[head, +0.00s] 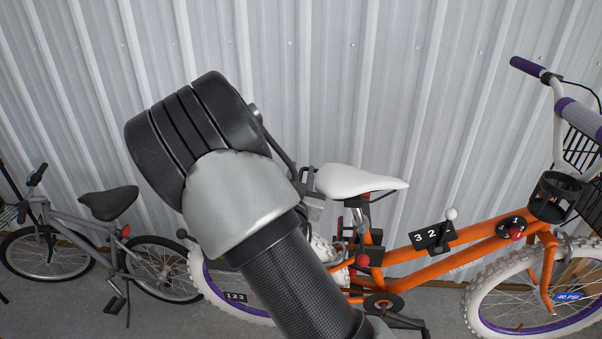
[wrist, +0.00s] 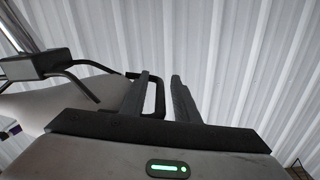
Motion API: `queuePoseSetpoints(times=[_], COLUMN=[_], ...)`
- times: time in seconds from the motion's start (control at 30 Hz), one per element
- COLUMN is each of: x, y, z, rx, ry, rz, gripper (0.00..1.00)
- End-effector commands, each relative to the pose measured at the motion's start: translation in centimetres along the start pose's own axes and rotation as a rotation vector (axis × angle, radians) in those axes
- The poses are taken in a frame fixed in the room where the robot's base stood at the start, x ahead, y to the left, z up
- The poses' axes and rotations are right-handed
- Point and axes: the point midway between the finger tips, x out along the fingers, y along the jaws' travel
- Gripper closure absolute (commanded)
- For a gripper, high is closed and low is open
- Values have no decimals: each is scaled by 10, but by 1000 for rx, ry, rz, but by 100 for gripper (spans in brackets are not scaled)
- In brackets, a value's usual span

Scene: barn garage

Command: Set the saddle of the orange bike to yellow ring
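The orange bike (head: 410,266) stands against the wall in the head view. Its white saddle (head: 360,182) sits on a short post (head: 356,218), partly hidden by my arm. A red ball knob (head: 362,260) shows below the post. I cannot make out a yellow ring. My gripper is just behind the saddle, mostly hidden by my arm there. In the wrist view my gripper (wrist: 158,88) is open, with a dark loop handle (wrist: 155,100) between its fingers. The white saddle (wrist: 60,104) lies left of them in that view.
A grey bike (head: 90,235) with a black saddle stands at the left. A lever with a white ball and number plate (head: 432,237) is on the orange frame. A red knob dial (head: 514,230) is further right. The corrugated wall (head: 330,70) is close behind.

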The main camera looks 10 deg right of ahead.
Motion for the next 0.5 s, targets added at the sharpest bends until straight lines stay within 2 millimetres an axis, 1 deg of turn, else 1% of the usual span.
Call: queuePoseSetpoints(times=[0.2, 0.27, 0.3, 0.37, 0.4, 0.5], x=[0, 0, 0, 0, 0, 0], y=[0, 0, 0, 0, 0, 0], z=[0, 0, 0, 0, 0, 0], rx=[0, 0, 0, 0, 0, 0], ry=[0, 0, 0, 0, 0, 0], rz=[0, 0, 0, 0, 0, 0], gripper=[72, 80, 87, 97, 100, 100])
